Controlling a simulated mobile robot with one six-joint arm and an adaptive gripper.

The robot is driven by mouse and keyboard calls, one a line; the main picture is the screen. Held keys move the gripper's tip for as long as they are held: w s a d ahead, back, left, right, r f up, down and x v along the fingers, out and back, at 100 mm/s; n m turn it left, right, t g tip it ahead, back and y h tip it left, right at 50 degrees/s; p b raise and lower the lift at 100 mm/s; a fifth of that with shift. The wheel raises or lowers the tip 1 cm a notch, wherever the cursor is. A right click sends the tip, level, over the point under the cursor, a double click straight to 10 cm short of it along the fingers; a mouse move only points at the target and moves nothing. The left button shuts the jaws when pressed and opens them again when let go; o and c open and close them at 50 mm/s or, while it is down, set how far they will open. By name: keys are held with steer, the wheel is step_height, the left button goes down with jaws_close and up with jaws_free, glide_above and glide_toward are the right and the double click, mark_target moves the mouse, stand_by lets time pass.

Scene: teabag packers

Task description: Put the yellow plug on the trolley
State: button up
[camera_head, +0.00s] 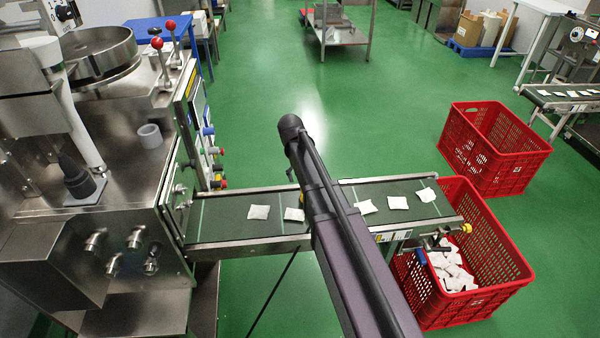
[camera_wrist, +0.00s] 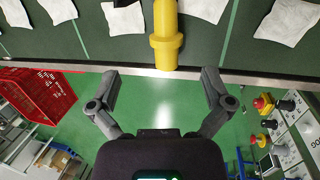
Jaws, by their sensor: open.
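In the head view my dark arm covers the gripper and nearly all of the plug. A steel trolley (camera_head: 340,36) with flat shelves stands far back at the top middle of the head view.
White teabags (camera_head: 259,212) lie along the belt (camera_head: 235,209). A steel packing machine (camera_head: 118,190) stands at the left. A red crate with teabags (camera_head: 507,262) is at the belt's right end; another red crate (camera_head: 520,160) stands behind. Green floor (camera_head: 260,90) is open towards the trolley.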

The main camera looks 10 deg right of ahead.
steer(key=s+d+y, duration=0.1)
steer(key=s+d, duration=0.2)
steer(key=s, duration=0.6)
steer(key=s+d+t+y, duration=0.1)
steer(key=s+d, duration=0.2)
steer(key=s, duration=0.6)
steer(key=shift+s+d+f, duration=0.15)
steer(key=shift+s+f, duration=0.1)
steer(key=shift+s, duration=0.05)
